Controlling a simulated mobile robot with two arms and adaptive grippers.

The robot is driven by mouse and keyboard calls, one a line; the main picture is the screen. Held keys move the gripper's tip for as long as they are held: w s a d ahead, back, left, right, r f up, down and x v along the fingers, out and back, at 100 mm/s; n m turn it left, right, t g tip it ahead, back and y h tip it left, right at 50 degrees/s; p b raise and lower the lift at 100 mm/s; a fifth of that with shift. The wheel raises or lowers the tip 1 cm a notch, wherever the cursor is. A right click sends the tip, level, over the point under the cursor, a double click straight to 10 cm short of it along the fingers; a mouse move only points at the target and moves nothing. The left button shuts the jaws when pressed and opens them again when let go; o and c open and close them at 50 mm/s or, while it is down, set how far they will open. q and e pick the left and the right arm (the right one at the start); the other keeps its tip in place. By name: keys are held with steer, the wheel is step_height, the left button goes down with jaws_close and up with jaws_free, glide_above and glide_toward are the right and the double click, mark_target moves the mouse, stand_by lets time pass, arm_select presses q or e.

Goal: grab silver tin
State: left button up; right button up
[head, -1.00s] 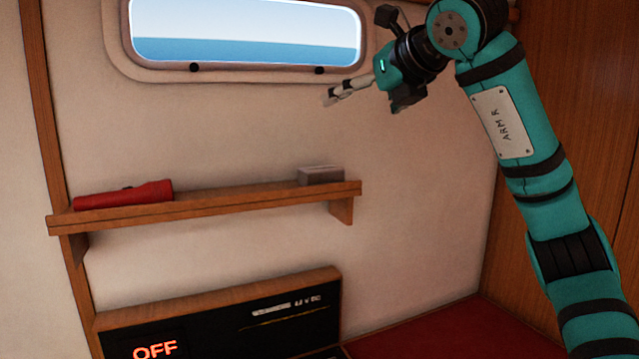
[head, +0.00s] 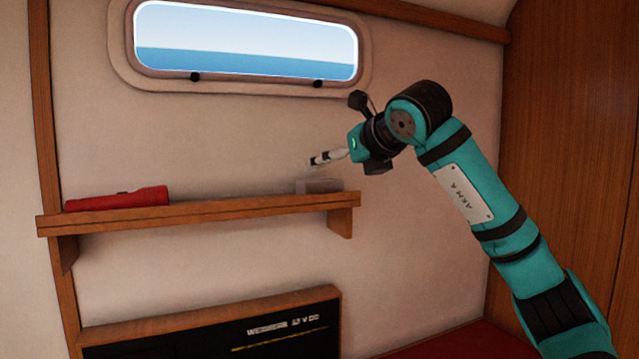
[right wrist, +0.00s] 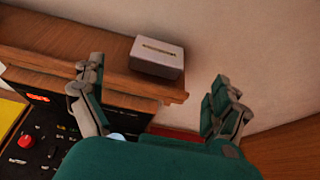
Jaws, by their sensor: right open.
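The silver tin (head: 318,186) is a small grey box on the right end of the wooden shelf (head: 200,212). My right gripper (head: 322,159) is open and empty, a little above the tin in the head view. In the right wrist view the fingers of the gripper (right wrist: 160,85) are spread wide and do not touch the tin. My left gripper is not in view.
A red flashlight (head: 117,198) lies on the shelf's left end. Below the shelf is a dark panel (head: 215,335) with a wooden frame. A window (head: 245,42) is in the wall above. The shelf between flashlight and tin is clear.

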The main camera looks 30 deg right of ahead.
mark_target(321, 180)
steer(key=p+x, duration=0.1)
steer(key=x, duration=0.4)
steer(key=p+x, duration=0.3)
steer(key=x, duration=0.2)
steer(key=shift+w+f, duration=0.25)
steer(key=shift+f, duration=0.05)
steer(key=shift+s, duration=0.1)
steer(key=shift+c, duration=0.3)
steer(key=shift+c, duration=1.1)
steer(key=shift+r, duration=0.1)
steer(key=c, duration=0.7)
